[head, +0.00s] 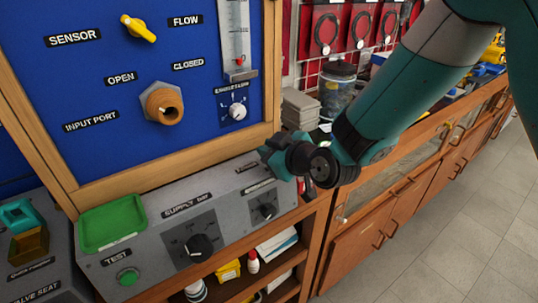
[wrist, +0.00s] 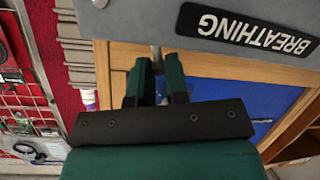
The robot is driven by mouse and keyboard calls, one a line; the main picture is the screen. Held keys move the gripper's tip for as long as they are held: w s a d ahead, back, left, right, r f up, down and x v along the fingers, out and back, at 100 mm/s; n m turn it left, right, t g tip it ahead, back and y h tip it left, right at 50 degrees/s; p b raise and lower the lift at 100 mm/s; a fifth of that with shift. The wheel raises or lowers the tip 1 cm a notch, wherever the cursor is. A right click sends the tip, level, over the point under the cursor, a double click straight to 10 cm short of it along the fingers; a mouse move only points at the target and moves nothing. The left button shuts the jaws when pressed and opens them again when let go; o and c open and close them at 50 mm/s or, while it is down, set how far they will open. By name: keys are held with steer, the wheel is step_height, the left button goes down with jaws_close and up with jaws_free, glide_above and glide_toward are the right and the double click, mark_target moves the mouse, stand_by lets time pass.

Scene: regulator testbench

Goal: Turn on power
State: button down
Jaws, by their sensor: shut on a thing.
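The grey console (head: 150,245) sits below the blue panel, with a label at its upper right that is too small to read. My gripper (head: 268,155) is at the console's upper right corner. In the wrist view its two dark green fingers (wrist: 161,85) are close together around a small grey metal lever (wrist: 157,52), which looks like a power toggle switch. The fingers hide most of the lever, and in the head view the gripper hides it fully. I cannot tell which way the lever is tipped.
The console also carries a supply knob (head: 199,245), a smaller breathing knob (head: 266,211), a green test button (head: 128,276) and a green tray (head: 112,222). The blue panel (head: 90,85) in its wooden frame rises close behind my gripper. Grey boxes (head: 300,108) stand to the right.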

steer(key=m+b, duration=0.1)
steer(key=b, duration=0.2)
steer(key=w+d+m+y+b, duration=0.1)
steer(key=b, duration=0.2)
steer(key=shift+d+f+m+y+b, duration=0.15)
steer(key=shift+f+m+y+b, duration=0.15)
steer(key=shift+f+m+b, duration=0.1)
steer(key=m+b, duration=0.1)
steer(key=m+y+b, duration=0.1)
steer(key=b, duration=0.1)
steer(key=d+m+g+b, duration=0.1)
steer(key=b, duration=0.1)
steer(key=shift+w+r+y, duration=0.15)
steer(key=shift+w+y, duration=0.15)
steer(key=shift+y, duration=0.1)
steer(key=shift+d+m+b, duration=0.1)
steer(key=shift+m+b, duration=0.2)
steer(key=shift+b, duration=0.05)
steer(key=c, duration=1.4)
jaws_free()
steer(key=b+v, duration=0.3)
steer(key=v, duration=1.4)
steer(key=shift+d, duration=0.2)
